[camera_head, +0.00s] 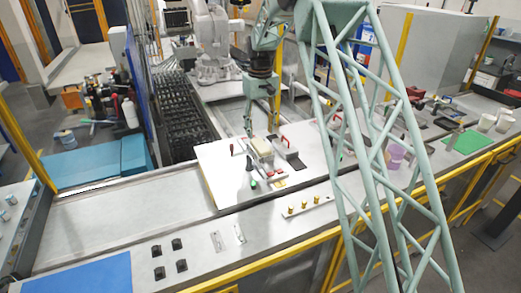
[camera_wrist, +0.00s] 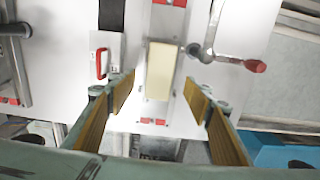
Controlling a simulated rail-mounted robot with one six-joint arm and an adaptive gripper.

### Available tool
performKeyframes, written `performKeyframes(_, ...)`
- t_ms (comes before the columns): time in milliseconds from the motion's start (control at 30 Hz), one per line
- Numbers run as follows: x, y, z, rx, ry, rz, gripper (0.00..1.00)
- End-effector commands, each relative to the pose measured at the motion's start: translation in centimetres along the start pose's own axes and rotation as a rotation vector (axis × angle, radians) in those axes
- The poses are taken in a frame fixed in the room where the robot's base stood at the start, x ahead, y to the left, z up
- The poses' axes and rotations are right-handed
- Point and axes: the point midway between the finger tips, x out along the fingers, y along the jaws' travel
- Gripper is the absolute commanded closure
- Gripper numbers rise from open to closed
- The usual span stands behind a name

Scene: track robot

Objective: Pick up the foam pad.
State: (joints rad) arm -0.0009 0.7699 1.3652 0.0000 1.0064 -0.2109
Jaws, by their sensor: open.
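The foam pad appears to be the cream rectangular block (camera_wrist: 160,68), lying on a grey metal fixture (camera_wrist: 181,30) in the wrist view. In the head view the cream block (camera_head: 262,147) sits on the white plate. My gripper (camera_wrist: 160,95) is open, with its two wood-coloured finger pads to the left and right of the near end of the block. Nothing is between the fingers in their grip. In the head view my gripper (camera_head: 261,125) points down above the block. The exact height gap cannot be told.
A lever with a red knob (camera_wrist: 254,66) stands right of the block. A red-handled clamp (camera_wrist: 102,62) is to the left. The white plate (camera_head: 215,170) has clear room at its left side. Yellow pegs (camera_head: 304,205) stand in front, and a green lattice column crosses the head view.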

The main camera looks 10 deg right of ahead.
Motion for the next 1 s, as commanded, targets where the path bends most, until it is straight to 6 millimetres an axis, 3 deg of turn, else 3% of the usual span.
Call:
performKeyframes(200, 1.3, 0.0, 0.0, 0.0, -0.001, 0.0, 0.53)
performKeyframes(667, 1.6, 0.0, 0.0, 0.0, -0.001, 0.0, 0.53)
performKeyframes(1000, 4.7, 0.0, 0.1, 0.0, -0.002, 0.0, 0.53)
